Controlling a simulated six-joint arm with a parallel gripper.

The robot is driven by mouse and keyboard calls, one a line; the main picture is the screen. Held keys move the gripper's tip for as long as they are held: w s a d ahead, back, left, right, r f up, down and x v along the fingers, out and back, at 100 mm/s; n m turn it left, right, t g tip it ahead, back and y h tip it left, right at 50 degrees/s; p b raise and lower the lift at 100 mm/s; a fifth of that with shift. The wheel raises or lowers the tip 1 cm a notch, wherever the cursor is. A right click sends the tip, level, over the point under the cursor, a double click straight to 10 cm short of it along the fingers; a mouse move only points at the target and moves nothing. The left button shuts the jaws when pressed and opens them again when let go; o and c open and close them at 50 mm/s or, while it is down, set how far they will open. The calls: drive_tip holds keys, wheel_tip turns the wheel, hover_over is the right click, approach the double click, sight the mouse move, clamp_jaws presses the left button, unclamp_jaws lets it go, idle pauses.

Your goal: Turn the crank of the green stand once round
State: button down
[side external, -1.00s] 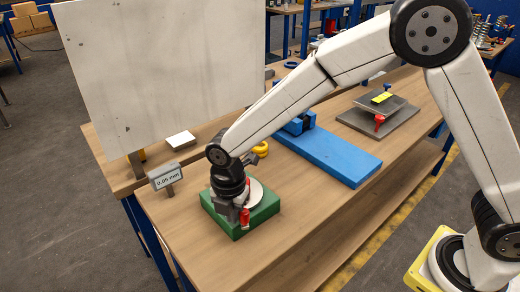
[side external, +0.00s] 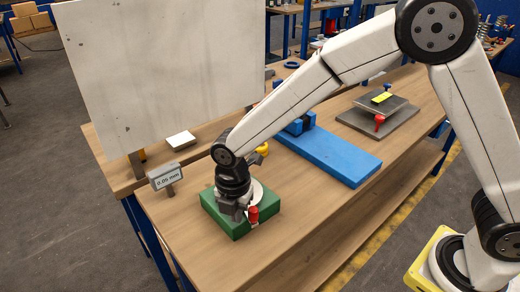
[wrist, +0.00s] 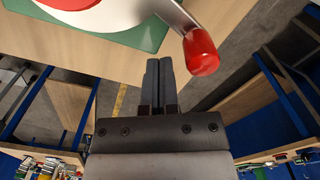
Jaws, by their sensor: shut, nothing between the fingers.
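The green stand (side external: 211,213) sits on the wooden bench and carries a pale disc (side external: 257,192). Its crank has a red knob (side external: 253,215), at the front right of the stand. In the wrist view the red knob (wrist: 201,52) hangs on a silver crank arm (wrist: 174,14). My gripper (side external: 238,214) is low over the stand, just left of the knob, and hides part of the disc. In the wrist view my gripper's fingers (wrist: 158,66) are shut together and empty, beside the knob and not around it.
A blue fixture (side external: 335,158) and a grey plate stand (side external: 378,120) lie to the right. Bare bench lies in front.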

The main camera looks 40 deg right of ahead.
drive_tip(key=shift+w+a, duration=0.4)
drive_tip(key=shift+a, duration=0.15)
drive_tip(key=shift+r, duration=0.1)
wheel_tip(320, 180, up, 8)
idle(1.2)
drive_tip(key=shift+d, duration=0.15)
drive_tip(key=s+d+f+m+t, duration=0.1)
drive_tip(key=s+d+f+m, duration=0.1)
drive_tip(key=s+d+m, duration=0.4)
drive_tip(key=s+d+f+m+t, duration=0.1)
drive_tip(key=s+d+m, duration=0.5)
drive_tip(key=d+m, duration=1)
drive_tip(key=shift+s+f+m+t, duration=0.15)
drive_tip(key=shift+f+m+t, duration=0.15)
drive_tip(key=shift+f+m, duration=0.6)
